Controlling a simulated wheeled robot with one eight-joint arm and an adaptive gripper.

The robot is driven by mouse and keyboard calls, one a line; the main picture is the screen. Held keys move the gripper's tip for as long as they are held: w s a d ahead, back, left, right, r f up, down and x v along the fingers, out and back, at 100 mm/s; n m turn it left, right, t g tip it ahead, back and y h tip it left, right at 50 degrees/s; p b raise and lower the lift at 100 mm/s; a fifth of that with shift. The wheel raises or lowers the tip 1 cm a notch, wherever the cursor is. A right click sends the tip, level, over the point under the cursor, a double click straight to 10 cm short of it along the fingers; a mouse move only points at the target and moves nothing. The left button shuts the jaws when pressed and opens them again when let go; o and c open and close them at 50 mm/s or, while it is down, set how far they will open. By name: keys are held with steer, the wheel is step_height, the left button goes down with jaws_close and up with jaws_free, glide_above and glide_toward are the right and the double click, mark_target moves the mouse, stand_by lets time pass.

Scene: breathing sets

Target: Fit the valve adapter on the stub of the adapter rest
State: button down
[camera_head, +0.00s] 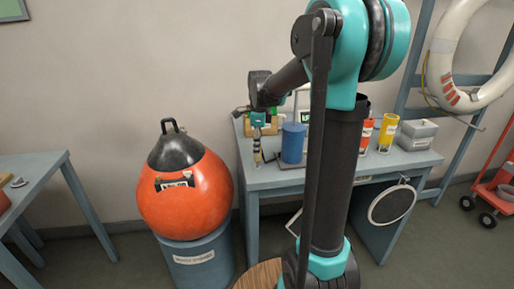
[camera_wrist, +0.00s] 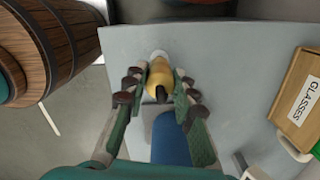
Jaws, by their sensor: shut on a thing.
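My gripper (camera_head: 257,148) is over the left end of the grey-blue workbench (camera_head: 262,180), pointing down. In the wrist view my gripper (camera_wrist: 159,92) is shut on a brass-yellow piece with a dark end, which I take to be the valve adapter (camera_wrist: 160,75). A pale round piece (camera_wrist: 158,54) shows just beyond it, partly hidden; I cannot tell whether it is the stub of the adapter rest or whether the two touch. A blue cylinder (camera_head: 293,143) stands just right of my gripper in the head view; it also shows in the wrist view (camera_wrist: 170,145).
A box marked GLASSES (camera_wrist: 299,100) lies on the bench. Red (camera_head: 366,135) and yellow (camera_head: 388,132) canisters and a grey box (camera_head: 417,134) stand toward its right end. An orange buoy (camera_head: 185,190) on a blue drum and a wooden barrel (camera_wrist: 62,40) are close by.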

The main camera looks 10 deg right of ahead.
steer(key=shift+f, duration=1.6)
steer(key=c, duration=1.2)
jaws_free()
steer(key=shift+o, duration=0.2)
steer(key=r, duration=1.2)
steer(key=shift+s+d, duration=0.1)
steer(key=shift+d, duration=0.15)
steer(key=shift+f, duration=0.15)
steer(key=s+d+f+n+t, duration=0.2)
steer(key=s+f+n, duration=0.8)
steer(key=s, duration=0.1)
steer(key=s+d+f+n+t, duration=0.1)
steer(key=s+f+n+t, duration=0.1)
steer(key=s+f+n, duration=0.9)
steer(key=shift+d, duration=0.35)
